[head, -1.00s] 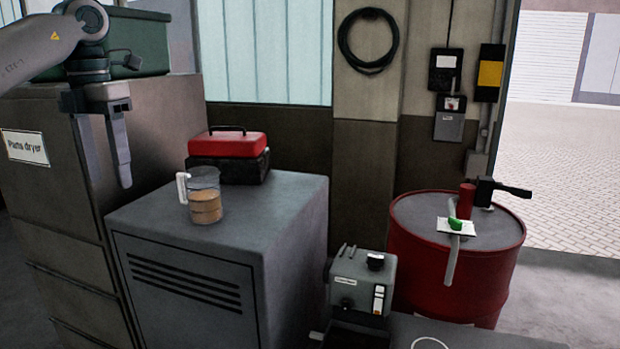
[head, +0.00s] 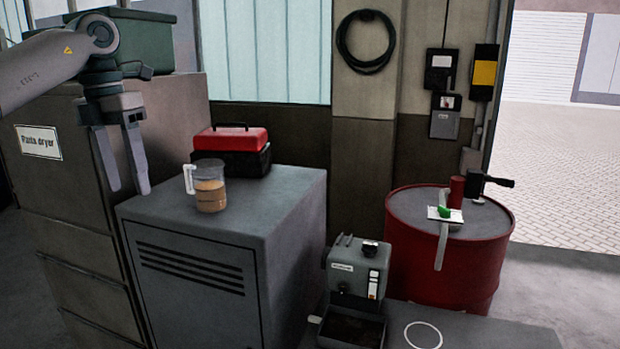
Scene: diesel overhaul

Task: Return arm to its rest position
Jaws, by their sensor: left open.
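My left gripper (head: 125,190) hangs at the left, fingers pointing down and spread apart with nothing between them. It is in front of the parts dryer cabinet and left of the grey cabinet top. My left arm (head: 50,68) comes in from the upper left. A clear jug (head: 210,188) with a white handle and brownish contents stands upright on the grey cabinet, right of and apart from the gripper. My right gripper is not in view.
The grey cabinet (head: 290,215) also bears a red and black toolbox (head: 232,140). The parts dryer (head: 60,195) carries a green box (head: 150,45). A small grey machine (head: 355,275) and a red drum (head: 440,265) stand at the right. The cabinet top's front is clear.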

